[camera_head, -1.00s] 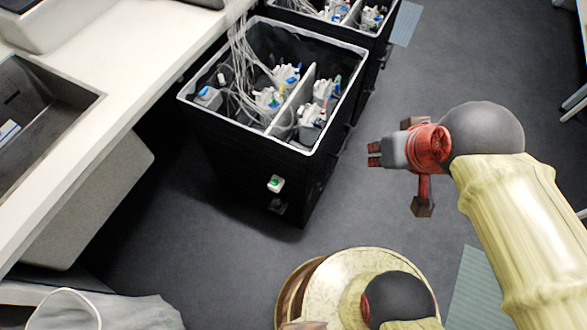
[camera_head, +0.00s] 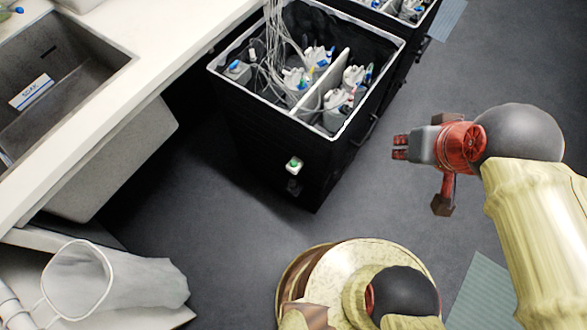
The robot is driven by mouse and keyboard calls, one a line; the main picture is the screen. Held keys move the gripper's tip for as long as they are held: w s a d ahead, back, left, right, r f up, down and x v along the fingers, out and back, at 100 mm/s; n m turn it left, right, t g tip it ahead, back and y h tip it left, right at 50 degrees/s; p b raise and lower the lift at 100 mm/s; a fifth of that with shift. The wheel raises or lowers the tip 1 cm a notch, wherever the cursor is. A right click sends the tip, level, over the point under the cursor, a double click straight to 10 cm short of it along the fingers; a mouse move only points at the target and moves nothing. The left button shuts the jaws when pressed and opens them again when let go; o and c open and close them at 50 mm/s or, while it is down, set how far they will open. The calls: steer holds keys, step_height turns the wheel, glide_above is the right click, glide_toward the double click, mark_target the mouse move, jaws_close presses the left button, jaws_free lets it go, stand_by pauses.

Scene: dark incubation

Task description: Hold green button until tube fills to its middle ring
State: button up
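A green button (camera_head: 294,163) sits on a small white plate on the front face of a black bin, near its lower right corner. My gripper (camera_head: 400,147) is to the right of the button, with clear space between them, and points left. No tube with a middle ring can be made out. Thin pale tubing (camera_head: 273,35) runs down into the bin.
The open black bin (camera_head: 249,131) holds several capped bottles, with a white divider between them. A white counter with a sink (camera_head: 96,83) lies to the left. A translucent bag-like container (camera_head: 130,282) is at lower left. Dark floor is free between bin and arm.

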steer(key=shift+c, duration=1.3)
jaws_close()
